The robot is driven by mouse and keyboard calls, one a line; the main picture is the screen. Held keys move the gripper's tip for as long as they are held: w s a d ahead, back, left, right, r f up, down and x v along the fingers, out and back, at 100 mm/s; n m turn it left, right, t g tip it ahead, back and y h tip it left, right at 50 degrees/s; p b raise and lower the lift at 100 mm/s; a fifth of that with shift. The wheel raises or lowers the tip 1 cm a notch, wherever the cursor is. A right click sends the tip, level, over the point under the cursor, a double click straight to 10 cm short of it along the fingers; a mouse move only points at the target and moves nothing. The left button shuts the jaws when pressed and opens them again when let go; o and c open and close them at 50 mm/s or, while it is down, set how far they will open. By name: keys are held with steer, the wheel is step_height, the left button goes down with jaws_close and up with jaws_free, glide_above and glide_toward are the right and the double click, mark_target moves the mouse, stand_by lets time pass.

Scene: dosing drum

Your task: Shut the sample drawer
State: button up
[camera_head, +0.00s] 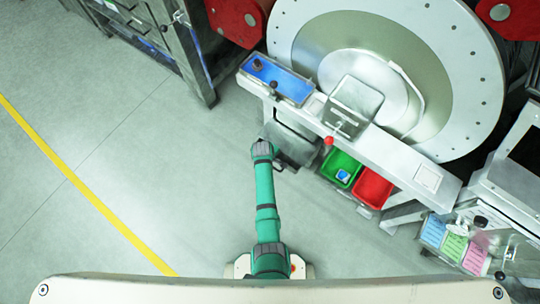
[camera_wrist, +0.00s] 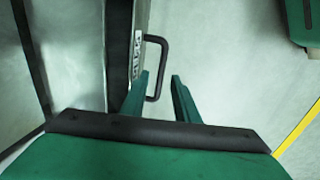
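The sample drawer (camera_head: 292,143) is a grey open-topped box that sticks out from under the white bench. In the wrist view its bare metal inside (camera_wrist: 72,50) shows at the left, with a labelled front panel (camera_wrist: 138,48). A black bar handle (camera_wrist: 163,62) stands out from that panel. My gripper (camera_wrist: 159,76) is open, with two green fingers apart. The outer bar of the handle appears between the fingertips; I cannot tell whether they touch it. In the head view my gripper (camera_head: 264,149) is at the drawer's front, its fingers mostly hidden by the wrist.
The bench (camera_head: 400,169) carries a blue tray (camera_head: 277,79) and a red-knobbed lever (camera_head: 329,140). A green bin (camera_head: 340,168) and a red bin (camera_head: 373,187) sit right of the drawer. The large drum (camera_head: 465,75) is behind. The floor (camera_head: 140,130) at left is clear.

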steer(key=shift+d+f, duration=0.1)
steer(key=shift+f, duration=0.55)
steer(key=shift+c, duration=0.3)
